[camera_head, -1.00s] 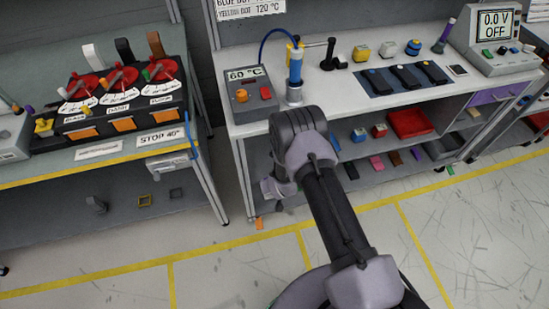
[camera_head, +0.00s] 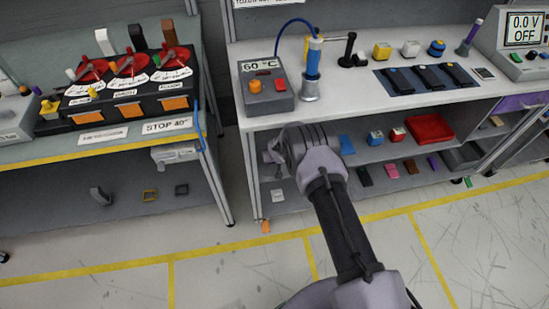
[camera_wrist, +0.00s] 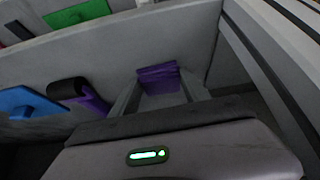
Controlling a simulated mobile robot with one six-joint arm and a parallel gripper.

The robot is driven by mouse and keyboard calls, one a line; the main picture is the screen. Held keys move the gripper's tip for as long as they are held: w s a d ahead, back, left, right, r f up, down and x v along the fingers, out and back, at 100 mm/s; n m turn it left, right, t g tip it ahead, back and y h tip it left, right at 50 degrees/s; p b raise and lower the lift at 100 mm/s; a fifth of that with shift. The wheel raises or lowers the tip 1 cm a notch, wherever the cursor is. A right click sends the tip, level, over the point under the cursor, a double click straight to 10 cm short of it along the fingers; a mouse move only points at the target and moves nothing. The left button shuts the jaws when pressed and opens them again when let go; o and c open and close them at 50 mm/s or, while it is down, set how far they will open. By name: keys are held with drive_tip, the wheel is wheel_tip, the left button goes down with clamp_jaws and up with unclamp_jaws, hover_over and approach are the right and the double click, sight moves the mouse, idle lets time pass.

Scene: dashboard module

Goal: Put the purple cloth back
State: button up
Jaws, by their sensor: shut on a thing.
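The purple cloth (camera_wrist: 158,74) shows in the wrist view as a small folded piece between the two fingertips. My gripper (camera_wrist: 160,86) is shut on it. In the head view my gripper (camera_head: 274,152) is mostly hidden by my own wrist, at the left end of the workbench's shelf space below the top. The cloth cannot be made out there. A separate dark and purple item (camera_wrist: 84,95) lies to the left in the wrist view.
The workbench (camera_head: 350,98) carries a 60 °C box (camera_head: 266,90) and a blue-topped cylinder (camera_head: 313,60). A red tray (camera_head: 430,128) and several small coloured items stand on its shelves. A blue item (camera_wrist: 28,102) is at the wrist view's left.

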drive_tip(key=o, duration=1.5)
drive_tip(key=shift+f, duration=0.1)
drive_tip(key=shift+c, duration=0.2)
drive_tip(key=shift+s+r, duration=0.25)
drive_tip(key=shift+r, duration=0.4)
drive_tip(key=p+v, duration=0.2)
drive_tip(key=v, duration=0.9)
drive_tip(key=shift+p, duration=0.3)
drive_tip(key=shift+d, duration=0.1)
